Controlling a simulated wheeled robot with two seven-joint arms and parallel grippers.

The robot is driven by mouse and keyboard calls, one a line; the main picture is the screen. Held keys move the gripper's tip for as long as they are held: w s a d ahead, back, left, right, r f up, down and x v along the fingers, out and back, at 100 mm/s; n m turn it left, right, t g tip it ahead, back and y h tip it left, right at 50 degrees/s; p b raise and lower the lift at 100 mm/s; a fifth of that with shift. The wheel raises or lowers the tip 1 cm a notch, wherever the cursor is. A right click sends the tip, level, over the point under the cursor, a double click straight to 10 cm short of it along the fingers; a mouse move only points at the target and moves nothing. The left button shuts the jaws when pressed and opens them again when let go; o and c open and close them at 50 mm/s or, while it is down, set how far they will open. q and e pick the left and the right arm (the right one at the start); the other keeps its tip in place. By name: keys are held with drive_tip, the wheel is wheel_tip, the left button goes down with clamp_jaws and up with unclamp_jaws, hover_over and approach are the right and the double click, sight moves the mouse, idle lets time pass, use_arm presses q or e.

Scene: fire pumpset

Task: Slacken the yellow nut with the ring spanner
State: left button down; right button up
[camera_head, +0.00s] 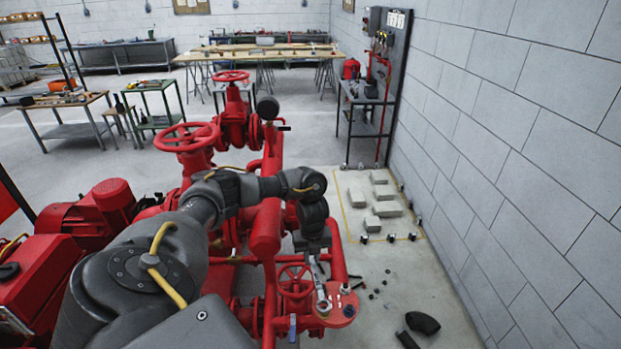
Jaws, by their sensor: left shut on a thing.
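My left arm comes in from the lower left, over the red pipework, and its gripper (313,247) points down above the pump's front right part. It is shut on the upper end of the ring spanner (319,285), a slim silver tool that hangs down from it. The lower, ring end of the spanner is at a round red flange (340,317) with small bolts on it. The yellow nut cannot be made out; the spanner's ring may hide it. I cannot tell whether the ring is around it or only above it. My right gripper is not in view.
A red handwheel (295,281) is close to the left of the spanner. Red pipes (266,230) and a larger handwheel (186,137) stand behind. Grey blocks (387,209) and loose dark parts (423,322) lie on the floor at right, before the block wall (510,150).

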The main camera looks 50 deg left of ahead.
use_arm(q)
drive_tip(key=shift+r, duration=1.4)
drive_tip(key=shift+d+f, duration=0.1)
drive_tip(key=shift+f, duration=0.05)
drive_tip(key=shift+w+f+b, duration=0.1)
drive_tip(key=shift+f+b, duration=0.8)
drive_tip(key=shift+f, duration=0.25)
drive_tip(key=shift+f+b, duration=0.9)
drive_tip(key=shift+f, duration=0.5)
drive_tip(key=shift+w+d+r+m, duration=0.1)
drive_tip(key=shift+w+d+m, duration=0.1)
drive_tip(key=shift+w+m, duration=0.1)
idle(0.5)
